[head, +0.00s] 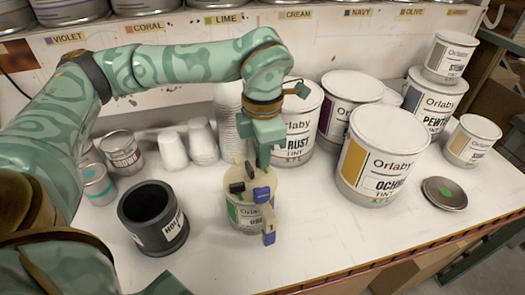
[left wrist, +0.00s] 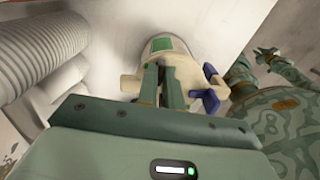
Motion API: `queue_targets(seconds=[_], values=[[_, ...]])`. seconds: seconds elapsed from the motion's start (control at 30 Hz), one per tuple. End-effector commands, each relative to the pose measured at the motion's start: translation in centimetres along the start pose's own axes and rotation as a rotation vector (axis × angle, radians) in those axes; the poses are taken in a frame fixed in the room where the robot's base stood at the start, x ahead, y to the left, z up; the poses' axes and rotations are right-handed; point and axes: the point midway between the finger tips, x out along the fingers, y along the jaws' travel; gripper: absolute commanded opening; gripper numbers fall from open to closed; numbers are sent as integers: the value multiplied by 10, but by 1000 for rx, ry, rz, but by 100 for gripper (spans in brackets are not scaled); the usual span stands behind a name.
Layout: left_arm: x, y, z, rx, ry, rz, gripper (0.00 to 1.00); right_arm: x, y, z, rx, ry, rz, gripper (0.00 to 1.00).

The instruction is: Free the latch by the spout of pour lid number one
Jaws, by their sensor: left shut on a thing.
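The can with the cream pour lid (head: 238,189) stands on the bench in the middle of the head view, with a green-and-white label. It also shows beyond my fingers in the left wrist view (left wrist: 188,52). Blue pieces sit on the lid: one on top (head: 262,194) and one on a cream part jutting from the front (head: 269,238). Dark pieces (head: 237,187) sit on the lid's top. My left gripper (head: 264,164) reaches down from above to the lid's back edge and is shut on part of it. The fingers hide which part. My right gripper is not seen.
A dark open pot (head: 150,212) stands close on the left. Small tins (head: 122,153) and stacked cups (head: 203,141) are behind it. The Rust tin (head: 300,130) is close behind; the Ochre tin (head: 385,150) and a loose lid (head: 444,193) are right. The front bench is clear.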

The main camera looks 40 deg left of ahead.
Motion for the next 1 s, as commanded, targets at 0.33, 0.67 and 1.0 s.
queue_targets(seconds=[0.33, 0.67, 1.0], values=[[0, 0, 0, 2, 0, 0, 17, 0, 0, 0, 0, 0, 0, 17], [-37, 0, 1, 1, -5, 3, 17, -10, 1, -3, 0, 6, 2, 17], [-128, 0, 0, 1, -4, 3, 17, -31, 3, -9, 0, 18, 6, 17]])
